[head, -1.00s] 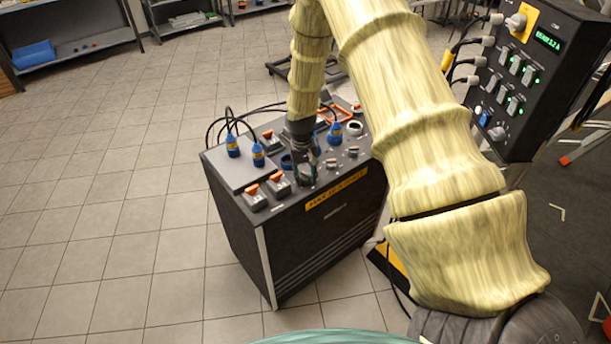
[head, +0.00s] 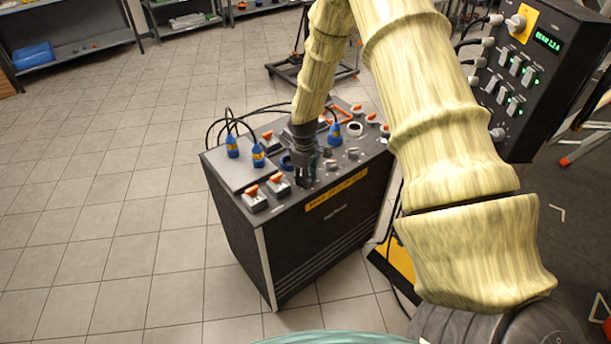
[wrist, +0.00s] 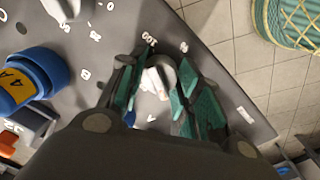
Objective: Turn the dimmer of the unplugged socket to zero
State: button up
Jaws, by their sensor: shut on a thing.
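The dark control cabinet (head: 330,232) stands on the tiled floor in the head view, its sloped top carrying plugs, switches and dimmer knobs. My gripper (head: 305,178) is down at the top's front edge. In the wrist view my gripper (wrist: 158,92) has its teal fingers shut on a grey-white dimmer knob (wrist: 157,80), one finger on each side. Printed scale numbers surround the knob; its pointer is partly hidden. Blue plugs (head: 258,155) with yellow bands stand further left.
Orange-tipped switches (head: 277,182) sit left of my gripper, and more knobs (head: 352,153) to its right. Black cables (head: 262,109) loop behind the plugs. A black panel (head: 520,75) with green lights stands at the right. The floor left of the cabinet is clear.

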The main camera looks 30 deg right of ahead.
jog(key=n+p, duration=0.1)
jog(key=n, duration=0.4)
jog(key=shift+n, duration=0.3)
jog(key=n+p, duration=0.1)
jog(key=n, duration=0.4)
jog(key=shift+d+y, duration=0.1)
jog(key=shift+y, duration=0.2)
jog(key=shift+n, duration=0.4)
jog(key=o, duration=1)
jog(key=shift+o, duration=0.2)
jog(key=shift+r, duration=0.15)
notch_tip(320, 180, up, 12)
jog(key=shift+s, duration=0.4)
jog(key=shift+f, duration=0.2)
